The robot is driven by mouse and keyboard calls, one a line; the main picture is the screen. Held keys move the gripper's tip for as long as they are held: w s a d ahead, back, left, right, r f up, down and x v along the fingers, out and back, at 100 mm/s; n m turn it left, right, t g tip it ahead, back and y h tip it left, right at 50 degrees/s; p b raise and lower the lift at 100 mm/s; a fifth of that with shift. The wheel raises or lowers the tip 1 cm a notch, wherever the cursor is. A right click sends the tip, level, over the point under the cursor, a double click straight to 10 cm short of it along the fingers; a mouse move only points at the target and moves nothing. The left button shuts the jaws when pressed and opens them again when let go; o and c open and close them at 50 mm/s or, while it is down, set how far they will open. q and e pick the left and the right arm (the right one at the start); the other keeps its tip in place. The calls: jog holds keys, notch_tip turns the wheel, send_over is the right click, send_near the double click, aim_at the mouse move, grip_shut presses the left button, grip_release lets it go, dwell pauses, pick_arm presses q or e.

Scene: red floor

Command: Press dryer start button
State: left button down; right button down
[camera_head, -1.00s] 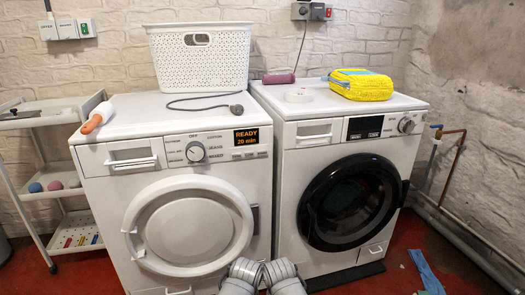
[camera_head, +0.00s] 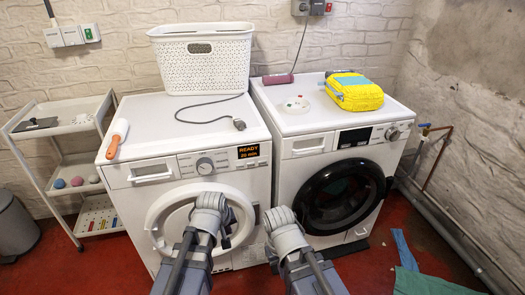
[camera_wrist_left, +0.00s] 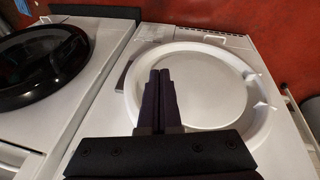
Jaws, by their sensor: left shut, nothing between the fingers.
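The dryer is the white left-hand machine (camera_head: 120,172) with a white round door. Its panel has a dial (camera_head: 205,166), an orange "READY 20 min" display (camera_head: 248,151) and small marks below the display; I cannot tell which is the start button. My left arm rises in front of the dryer door, its top below the panel. In the left wrist view my left gripper (camera_wrist_left: 162,72) is shut and empty, over the dryer door (camera_wrist_left: 258,120); contact is unclear. My right arm (camera_head: 289,240) stands between the machines; its fingers cannot be made out.
A black-door washer (camera_head: 295,185) stands at right. A white basket (camera_head: 178,70), grey cable and orange-handled roller (camera_head: 113,143) lie on the dryer; a yellow package (camera_head: 355,95) is on the washer. A cart (camera_head: 48,160) stands left. Cloths lie on the floor right.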

aim_at(262, 163)
pick_arm(q)
jog(key=w+d+r+n+t+h, duration=0.1)
jog(key=w+d+r+n+t, duration=0.2)
jog(key=w+d+r+n, duration=0.1)
jog(key=w+d+r+n+t+h, duration=0.2)
jog(key=w+d+r+n+t, duration=0.1)
jog(key=w+d+r+n, duration=0.2)
jog(key=w+d+n, duration=0.2)
jog(key=d, duration=0.2)
jog(key=shift+d+t, duration=0.3)
jog(key=shift+t, duration=0.1)
jog(key=shift+w+a, duration=0.4)
jog(key=shift+w, duration=1)
jog(key=shift+w+a, duration=0.35)
jog(key=shift+w, duration=1.1)
jog(key=shift+w+a, duration=0.4)
jog(key=shift+w, duration=1)
jog(key=shift+w+a, duration=0.15)
jog(key=shift+w, duration=0.3)
